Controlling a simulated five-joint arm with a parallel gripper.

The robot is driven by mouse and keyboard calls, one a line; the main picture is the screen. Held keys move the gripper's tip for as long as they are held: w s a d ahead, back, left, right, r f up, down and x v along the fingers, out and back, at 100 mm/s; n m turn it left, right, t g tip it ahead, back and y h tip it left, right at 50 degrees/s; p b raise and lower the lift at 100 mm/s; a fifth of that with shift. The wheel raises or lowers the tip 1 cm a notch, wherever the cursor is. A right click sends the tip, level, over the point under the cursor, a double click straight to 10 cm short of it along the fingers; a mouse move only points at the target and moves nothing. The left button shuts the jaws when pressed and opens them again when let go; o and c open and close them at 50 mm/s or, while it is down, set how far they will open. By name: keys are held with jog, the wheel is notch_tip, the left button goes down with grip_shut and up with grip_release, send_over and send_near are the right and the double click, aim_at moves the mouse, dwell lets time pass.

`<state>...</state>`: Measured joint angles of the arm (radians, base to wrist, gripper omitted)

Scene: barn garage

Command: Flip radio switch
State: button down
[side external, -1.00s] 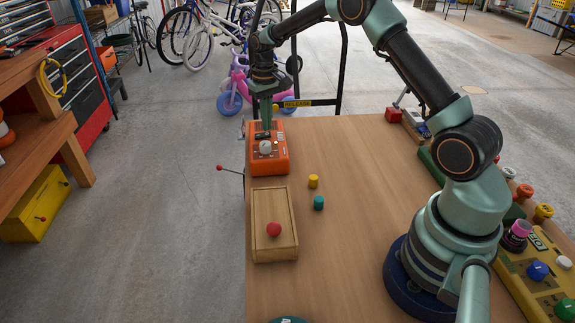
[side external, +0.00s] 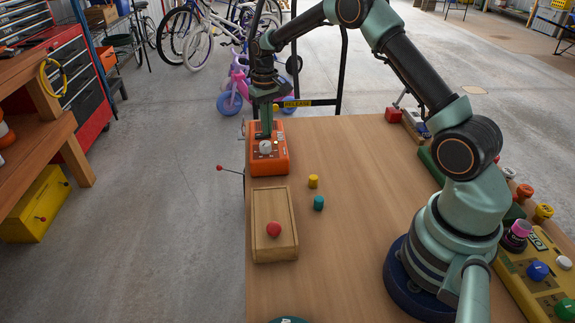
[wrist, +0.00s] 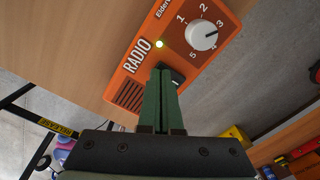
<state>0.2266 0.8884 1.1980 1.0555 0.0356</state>
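The orange radio box (side external: 281,158) sits at the far left corner of the table; it also shows in the wrist view (wrist: 126,75), with the word RADIO on its face. A black rocker switch (wrist: 178,77) lies right beside my fingertips, partly hidden by them. A white dial (wrist: 202,35) points toward 3. My gripper (side external: 265,137) points down over the radio; its green fingers (wrist: 160,70) are together with nothing visible between them. I cannot tell whether the tips touch the switch.
A wooden box with a red knob (side external: 273,229) stands in front of the radio. Yellow (side external: 313,181) and teal (side external: 319,203) cylinders stand to the right. A red-tipped lever (side external: 219,168) sticks out past the table's left edge. The table's middle is clear.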

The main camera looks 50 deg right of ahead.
jog(key=shift+f, duration=0.2)
jog(key=shift+r, duration=3.55)
